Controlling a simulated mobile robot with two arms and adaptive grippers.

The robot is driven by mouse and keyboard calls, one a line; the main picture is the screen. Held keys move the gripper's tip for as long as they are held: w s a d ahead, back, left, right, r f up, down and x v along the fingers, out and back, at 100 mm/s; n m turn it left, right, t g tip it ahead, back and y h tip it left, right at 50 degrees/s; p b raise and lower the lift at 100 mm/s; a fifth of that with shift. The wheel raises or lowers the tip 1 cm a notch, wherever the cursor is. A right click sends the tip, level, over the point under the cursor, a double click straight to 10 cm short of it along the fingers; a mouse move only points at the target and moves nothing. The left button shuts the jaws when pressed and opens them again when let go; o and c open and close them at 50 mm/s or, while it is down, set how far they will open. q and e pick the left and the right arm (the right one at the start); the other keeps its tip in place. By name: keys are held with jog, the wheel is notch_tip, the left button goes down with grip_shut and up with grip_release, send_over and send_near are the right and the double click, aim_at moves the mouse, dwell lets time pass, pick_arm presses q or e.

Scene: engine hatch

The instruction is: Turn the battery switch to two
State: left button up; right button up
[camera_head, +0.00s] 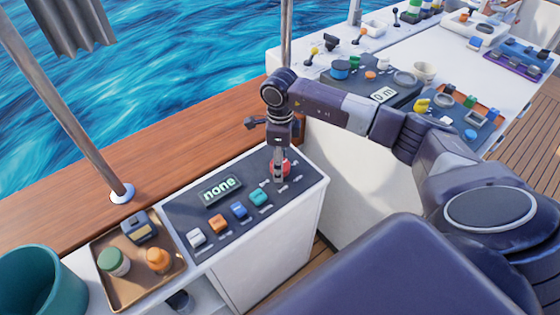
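A dark control panel (196,221) sits on a white console in the lower middle of the head view. A round red knob (287,168), which looks like the battery switch, is at the panel's right end with small white labels around it. Its setting is too small to read. A display (220,189) on the panel reads "none". My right gripper (279,178) points down at the red knob, with its fingers in front of and overlapping it. I cannot tell whether the fingers touch or grip it. My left gripper is not in view.
A row of white, orange, blue and teal switches (228,213) lies left of the knob. A brown tray (137,283) holds small items, beside a teal bucket (40,283). A metal pole (75,120) rises at left. More consoles stand at upper right.

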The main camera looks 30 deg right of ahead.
jog(key=shift+c, duration=0.4)
jog(key=c, duration=1.1)
